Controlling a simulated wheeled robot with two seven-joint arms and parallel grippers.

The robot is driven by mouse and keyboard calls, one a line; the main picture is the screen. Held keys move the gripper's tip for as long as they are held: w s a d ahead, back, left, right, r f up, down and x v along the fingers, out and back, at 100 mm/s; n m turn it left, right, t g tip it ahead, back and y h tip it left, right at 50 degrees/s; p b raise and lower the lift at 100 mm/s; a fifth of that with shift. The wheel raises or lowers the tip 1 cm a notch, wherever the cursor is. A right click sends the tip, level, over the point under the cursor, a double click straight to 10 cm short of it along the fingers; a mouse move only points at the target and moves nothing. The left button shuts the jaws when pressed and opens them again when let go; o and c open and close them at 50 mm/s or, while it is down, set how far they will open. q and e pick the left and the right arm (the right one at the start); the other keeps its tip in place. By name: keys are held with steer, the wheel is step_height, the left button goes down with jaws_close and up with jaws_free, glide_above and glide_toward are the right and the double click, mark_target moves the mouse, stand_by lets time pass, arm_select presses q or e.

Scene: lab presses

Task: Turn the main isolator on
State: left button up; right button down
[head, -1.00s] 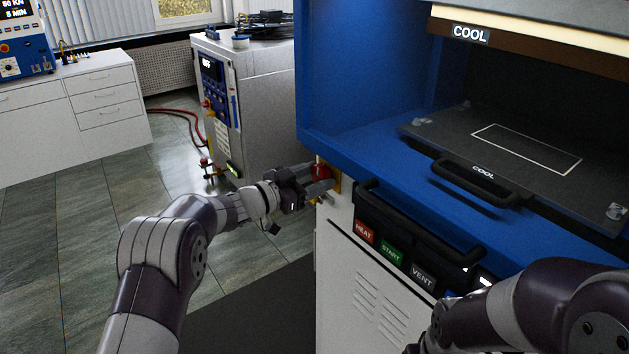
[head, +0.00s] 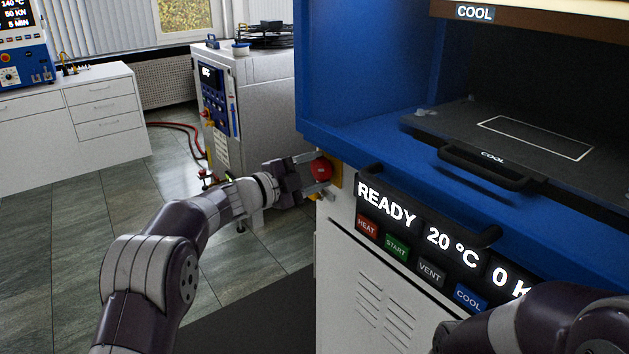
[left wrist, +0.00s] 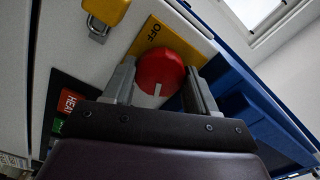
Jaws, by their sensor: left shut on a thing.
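The main isolator is a round red knob (head: 321,169) on a yellow plate (head: 336,178) at the near left corner of the blue and white press. My left gripper (head: 313,173) reaches it from the left, with a finger on each side. The left wrist view shows the red knob (left wrist: 160,70) held between the two fingers, with a white mark on its face pointing away from the word OFF on the yellow plate (left wrist: 185,35). The press display (head: 430,235) is lit and reads READY, 20 °C and a partly cut-off 0. My right gripper is out of view.
HEAT, START, VENT and COOL buttons (head: 396,246) lie below the display. A yellow padlock (left wrist: 106,10) hangs near the plate. A grey cabinet (head: 262,110) stands behind my left arm. My right arm crosses the lower right.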

arm_select(q)
steer(key=m+b, duration=0.3)
steer(key=m, duration=0.2)
steer(key=shift+f, duration=0.15)
stand_by(0.6)
steer(key=o, duration=1.1)
steer(key=shift+c, duration=0.2)
steer(key=shift+a, duration=0.1)
steer(key=v, duration=1.2)
steer(key=shift+s+a+b, duration=0.2)
steer(key=shift+a+b, duration=0.05)
steer(key=shift+b, duration=0.1)
